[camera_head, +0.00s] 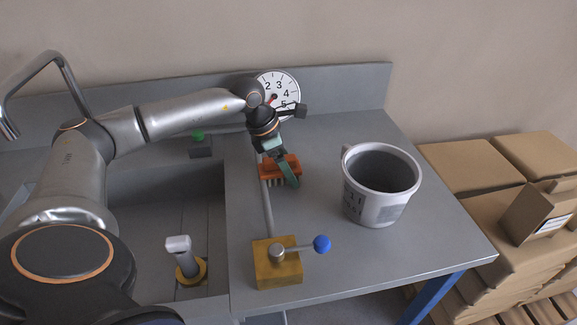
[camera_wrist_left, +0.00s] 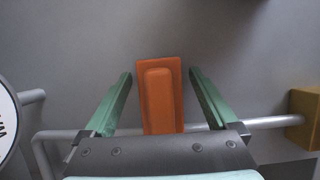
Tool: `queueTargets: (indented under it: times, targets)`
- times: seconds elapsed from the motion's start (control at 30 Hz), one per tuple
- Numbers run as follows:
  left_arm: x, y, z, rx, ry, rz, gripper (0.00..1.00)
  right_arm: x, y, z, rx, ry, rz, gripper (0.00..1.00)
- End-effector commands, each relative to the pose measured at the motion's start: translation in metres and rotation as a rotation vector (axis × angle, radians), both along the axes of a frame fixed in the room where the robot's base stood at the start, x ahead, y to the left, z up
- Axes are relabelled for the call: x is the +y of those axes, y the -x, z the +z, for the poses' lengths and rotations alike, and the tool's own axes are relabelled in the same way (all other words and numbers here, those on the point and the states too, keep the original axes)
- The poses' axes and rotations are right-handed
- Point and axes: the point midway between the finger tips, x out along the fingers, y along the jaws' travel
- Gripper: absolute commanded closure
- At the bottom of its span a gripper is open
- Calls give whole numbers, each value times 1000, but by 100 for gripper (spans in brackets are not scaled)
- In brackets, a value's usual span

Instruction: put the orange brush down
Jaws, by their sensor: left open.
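The orange brush (camera_head: 270,172) is on the grey worktop in the middle of the head view, with its pale bristles facing down. In the left wrist view the brush (camera_wrist_left: 163,95) lies between my green fingers, with a clear gap on each side. My left gripper (camera_wrist_left: 160,73) is open around it and does not grip it. In the head view the left gripper (camera_head: 282,168) comes down over the brush and hides part of it. My right gripper is in neither view.
A white bucket (camera_head: 366,208) stands right of the brush. A yellow block (camera_head: 268,272) with a blue-knobbed lever (camera_head: 321,244) is in front, joined to a grey pipe. A round dial (camera_head: 284,86) stands behind. A sink (camera_head: 140,205) with a tap is at left.

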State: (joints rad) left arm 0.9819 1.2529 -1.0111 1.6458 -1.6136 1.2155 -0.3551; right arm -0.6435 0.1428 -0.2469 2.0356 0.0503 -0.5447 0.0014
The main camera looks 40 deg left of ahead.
Motion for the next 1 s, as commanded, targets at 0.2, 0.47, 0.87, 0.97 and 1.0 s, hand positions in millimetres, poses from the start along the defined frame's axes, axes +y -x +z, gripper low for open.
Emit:
queueTargets:
  times: [0.2,0.47,0.87,0.97,1.0]
  targets:
    - [3,2,13,-3,-2,1,8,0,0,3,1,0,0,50]
    - [16,18,64,-4,-1,2,8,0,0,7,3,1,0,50]
    - [28,35,114,-1,-1,0,8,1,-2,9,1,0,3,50]
    - [28,35,115,0,0,0,8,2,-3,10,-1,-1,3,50]
    - [28,35,115,0,0,0,8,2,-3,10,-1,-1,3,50]
